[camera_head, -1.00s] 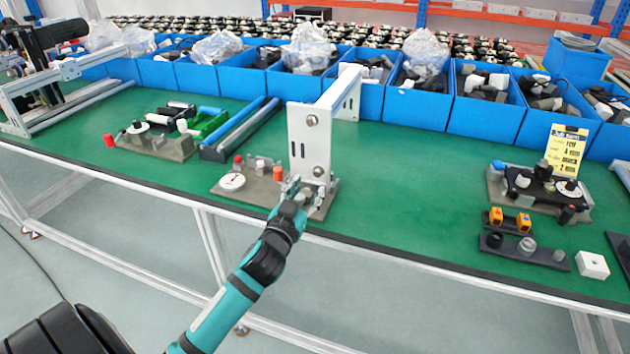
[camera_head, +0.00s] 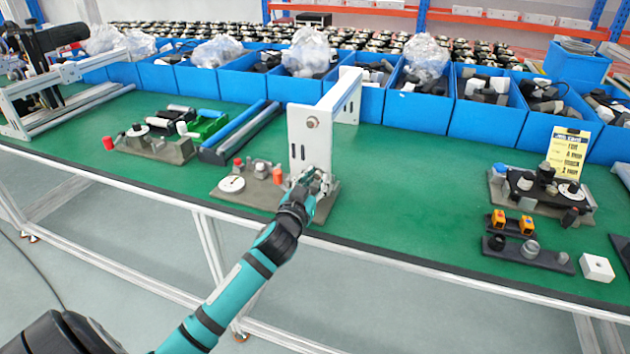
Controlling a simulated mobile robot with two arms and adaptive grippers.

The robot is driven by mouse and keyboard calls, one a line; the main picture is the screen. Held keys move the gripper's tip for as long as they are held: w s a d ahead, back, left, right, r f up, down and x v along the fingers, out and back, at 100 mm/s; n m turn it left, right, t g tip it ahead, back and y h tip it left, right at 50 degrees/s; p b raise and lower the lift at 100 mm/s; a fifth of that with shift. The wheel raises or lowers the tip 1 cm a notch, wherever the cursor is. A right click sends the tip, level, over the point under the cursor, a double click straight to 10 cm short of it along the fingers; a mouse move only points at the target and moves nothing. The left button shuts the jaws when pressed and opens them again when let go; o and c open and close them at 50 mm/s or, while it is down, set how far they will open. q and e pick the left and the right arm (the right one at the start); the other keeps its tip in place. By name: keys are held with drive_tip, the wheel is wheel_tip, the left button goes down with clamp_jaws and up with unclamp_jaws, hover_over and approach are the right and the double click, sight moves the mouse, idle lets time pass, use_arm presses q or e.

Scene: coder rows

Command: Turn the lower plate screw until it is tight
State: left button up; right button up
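A white upright plate (camera_head: 305,147) stands on a grey-brown base (camera_head: 262,198) on the green table. Its upper screw (camera_head: 312,122) shows as a round knob near the top of the plate. My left gripper (camera_head: 318,179) is at the lower right part of the plate, in front of where the lower screw sits. The fingers cover the lower screw, so I cannot see whether they are closed around it. My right gripper is not in view.
A white dial (camera_head: 231,184) and an orange peg (camera_head: 277,174) stand on the base left of the gripper. Blue bins (camera_head: 295,88) line the back. Another fixture (camera_head: 540,190) with a yellow card (camera_head: 568,152) is at right. Green table between is clear.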

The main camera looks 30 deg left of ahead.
use_arm(q)
clamp_jaws()
drive_tip(key=shift+r, duration=0.1)
drive_tip(key=shift+m+p, duration=0.45)
drive_tip(key=shift+m, duration=0.25)
drive_tip(key=o, duration=0.8)
unclamp_jaws()
